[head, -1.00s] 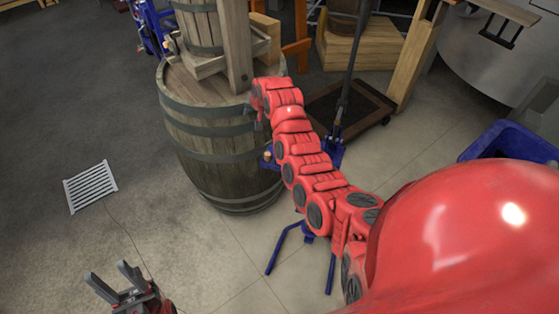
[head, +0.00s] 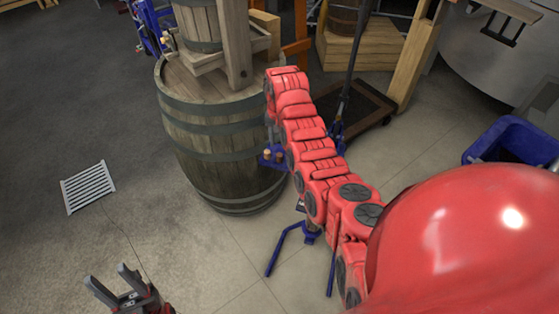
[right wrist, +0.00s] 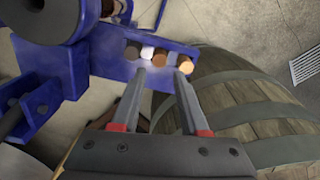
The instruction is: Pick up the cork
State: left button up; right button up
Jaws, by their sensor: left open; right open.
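A blue holder (right wrist: 112,62) in the right wrist view carries a row of several small cylinders near its edge: one dark, one white (right wrist: 147,53), one brown (right wrist: 160,56) and one light tan. The light tan cylinder (right wrist: 184,62) at the right end looks most like the cork. My right gripper (right wrist: 170,69) is open and empty, its fingertips close to the right end of this row; I cannot tell whether they touch. In the head view my right arm hides this gripper. My left gripper (head: 106,277) is open and empty, low at the left.
A wooden barrel (head: 212,130) stands just left of the holder, close to my right arm. Blue stand legs (head: 284,245) spread on the floor below. A dark wheeled platform (head: 366,105) and a blue bin (head: 512,140) are to the right. The floor at left is clear around a grate (head: 88,187).

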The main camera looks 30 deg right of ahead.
jog(key=f, duration=0.1)
jog(key=p, duration=0.2)
send_over(279, 163)
notch_tip(279, 163, down, 4)
jog(key=shift+d+f, duration=0.1)
jog(key=shift+f, duration=0.65)
grip_shut()
